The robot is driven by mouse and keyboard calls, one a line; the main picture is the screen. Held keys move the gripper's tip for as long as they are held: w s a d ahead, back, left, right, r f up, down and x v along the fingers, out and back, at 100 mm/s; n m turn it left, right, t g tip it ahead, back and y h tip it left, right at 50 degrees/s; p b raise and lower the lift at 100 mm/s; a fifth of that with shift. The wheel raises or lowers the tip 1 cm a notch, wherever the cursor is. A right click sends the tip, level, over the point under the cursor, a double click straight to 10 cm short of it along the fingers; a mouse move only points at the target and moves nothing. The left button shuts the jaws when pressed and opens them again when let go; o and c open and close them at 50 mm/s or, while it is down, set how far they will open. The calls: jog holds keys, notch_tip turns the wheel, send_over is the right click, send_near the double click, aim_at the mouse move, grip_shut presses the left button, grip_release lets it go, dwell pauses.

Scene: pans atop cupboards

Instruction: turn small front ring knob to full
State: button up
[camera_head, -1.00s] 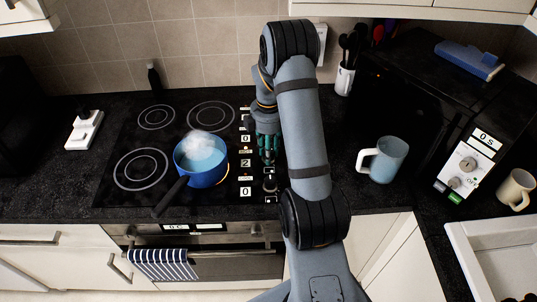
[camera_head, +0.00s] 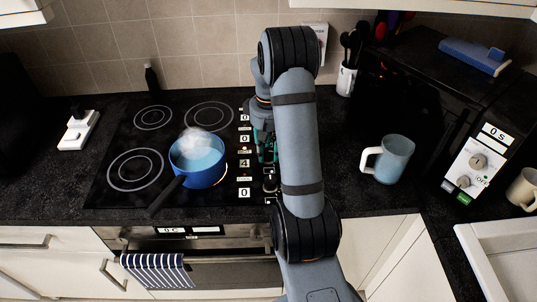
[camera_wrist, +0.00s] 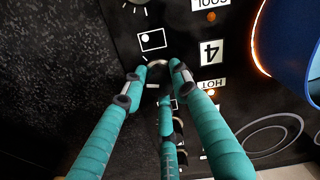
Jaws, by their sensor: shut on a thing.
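My gripper (camera_head: 265,152) is at the control column on the right side of the black hob (camera_head: 128,195), pointing down. In the wrist view its teal fingers (camera_wrist: 160,70) are closed around a small knob (camera_wrist: 158,63), of which only a pale rim shows between the tips. The display beside this knob reads 4 (camera_wrist: 211,53), with a HOT label below it. The display shows in the head view (camera_head: 244,163) too. In the head view the gripped knob is hidden by my gripper and arm.
A blue pan (camera_head: 198,163) steams on the front right ring, its dark handle (camera_head: 166,196) towards the front edge. Another knob (camera_head: 269,185) stands in front of my gripper. An orange ring (camera_wrist: 260,40) glows beside the pan.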

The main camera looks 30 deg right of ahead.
aim_at(268, 151)
jog(key=m+b, duration=0.2)
jog(key=m, duration=0.2)
jog(key=shift+f+m, duration=0.1)
jog(key=shift+m, duration=0.3)
jog(key=shift+m+b, duration=0.8)
jog(key=shift+m, duration=1.4)
jog(key=o, duration=1.1)
jog(key=shift+o, duration=0.2)
notch_tip(268, 151, up, 12)
